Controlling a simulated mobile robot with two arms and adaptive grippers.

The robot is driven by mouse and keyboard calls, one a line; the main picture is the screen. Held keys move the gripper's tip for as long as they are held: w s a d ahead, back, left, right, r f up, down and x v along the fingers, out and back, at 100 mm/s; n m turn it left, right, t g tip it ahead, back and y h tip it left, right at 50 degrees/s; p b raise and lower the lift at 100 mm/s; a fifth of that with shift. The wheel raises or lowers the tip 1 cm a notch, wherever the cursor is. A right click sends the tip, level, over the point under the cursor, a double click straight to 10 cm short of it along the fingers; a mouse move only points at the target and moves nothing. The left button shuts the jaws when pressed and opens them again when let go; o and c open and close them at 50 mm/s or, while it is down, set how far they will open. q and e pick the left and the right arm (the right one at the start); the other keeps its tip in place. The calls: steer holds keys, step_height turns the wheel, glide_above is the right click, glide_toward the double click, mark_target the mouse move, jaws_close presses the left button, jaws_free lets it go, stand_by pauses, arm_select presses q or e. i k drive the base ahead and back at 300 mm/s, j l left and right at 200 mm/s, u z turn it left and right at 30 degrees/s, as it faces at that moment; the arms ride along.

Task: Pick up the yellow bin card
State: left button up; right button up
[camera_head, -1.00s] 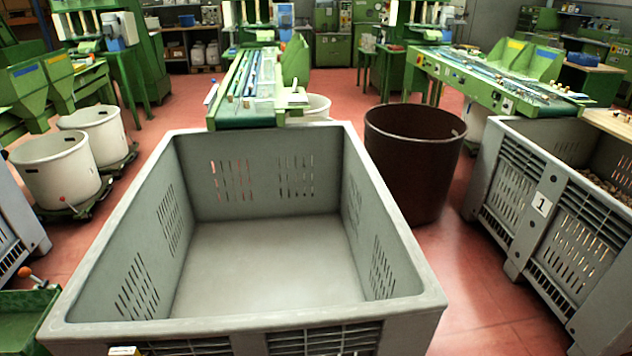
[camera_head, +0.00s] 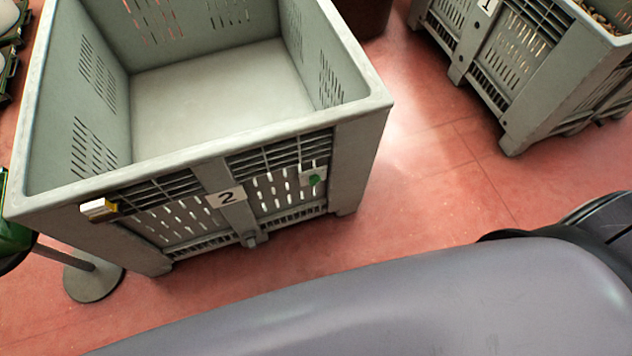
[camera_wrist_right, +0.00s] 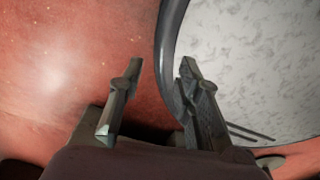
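A small white and yellow piece (camera_head: 100,209), which looks like the yellow bin card seen nearly edge-on, is at the upper left of the front side of the grey bin (camera_head: 215,150) marked 2. Its printed face cannot be made out. My right gripper (camera_wrist_right: 160,75) shows in the right wrist view, open and empty, over red floor and a dark-rimmed pale surface. No card shows near it there. Neither gripper is in the head view.
A white card with a green dot (camera_head: 313,177) hangs on the bin's front right. A number 2 label (camera_head: 226,197) is mid-front. A round-based stand (camera_head: 94,275) is at lower left. Another grey bin (camera_head: 490,60) stands upper right. Red floor (camera_head: 430,170) between is clear.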

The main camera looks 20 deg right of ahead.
mark_target(101, 207)
steer(key=u, duration=1.25)
